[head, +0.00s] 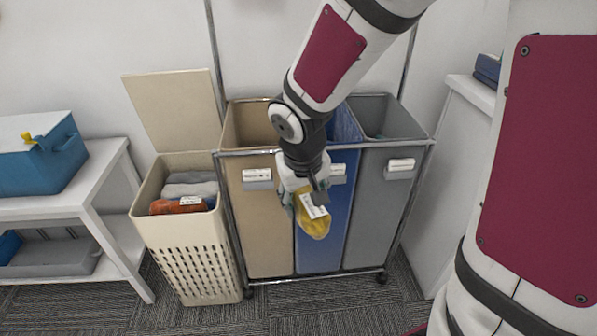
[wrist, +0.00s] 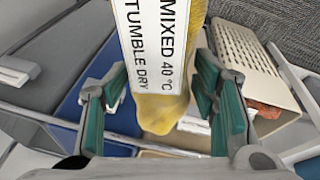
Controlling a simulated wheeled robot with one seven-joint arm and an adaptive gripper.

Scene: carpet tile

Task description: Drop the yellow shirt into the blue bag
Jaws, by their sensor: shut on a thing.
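The yellow shirt (head: 316,226) is a bundle with a white label. It also shows in the wrist view (wrist: 160,112), where the label reads "MIXED 40 °C TUMBLE DRY". My gripper (head: 307,200) is shut on it, with green-padded fingers (wrist: 160,105) on either side. The shirt is in front of the sorter in the head view, below the rim height of the bags. The blue bag (head: 338,222) is the middle of three bags, between a tan and a grey one. My arm hides part of its opening.
The tan bag (head: 262,220) and grey bag (head: 382,220) hang in the same metal frame. A cream hamper (head: 196,255) with its lid up holds folded clothes (head: 180,205). A white shelf (head: 100,180) with a blue box (head: 40,160) stands left. A white cabinet (head: 455,170) stands right.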

